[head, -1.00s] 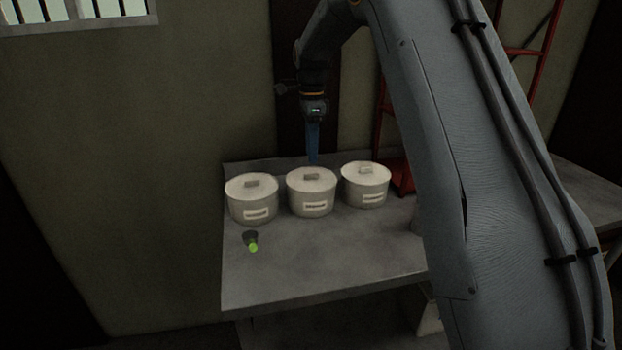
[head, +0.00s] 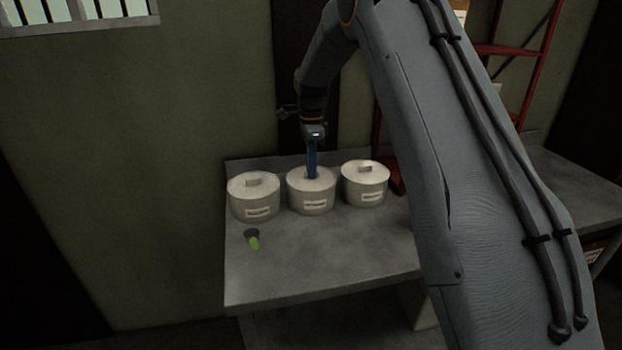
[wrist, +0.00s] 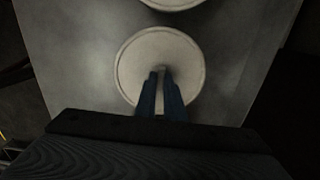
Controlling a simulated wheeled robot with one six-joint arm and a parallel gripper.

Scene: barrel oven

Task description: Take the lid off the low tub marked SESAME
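Three low white lidded tubs stand in a row on the table: a left tub (head: 254,199), a middle tub (head: 312,196) and a right tub (head: 365,187). Each has a front label, too small to read, so I cannot tell which is SESAME. My gripper (head: 312,175) points down at the middle tub's lid, its blue fingers at the lid's handle. In the wrist view the two fingers (wrist: 160,78) lie over the round lid (wrist: 133,62) with a gap between them, one on each side of the handle. The handle is mostly hidden by the fingers. The lid sits on its tub.
The grey table (head: 330,255) has clear room in front of the tubs. A small dark cup with a bright green part (head: 253,241) is in front of the left tub. A red metal rack (head: 515,50) stands behind at the right.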

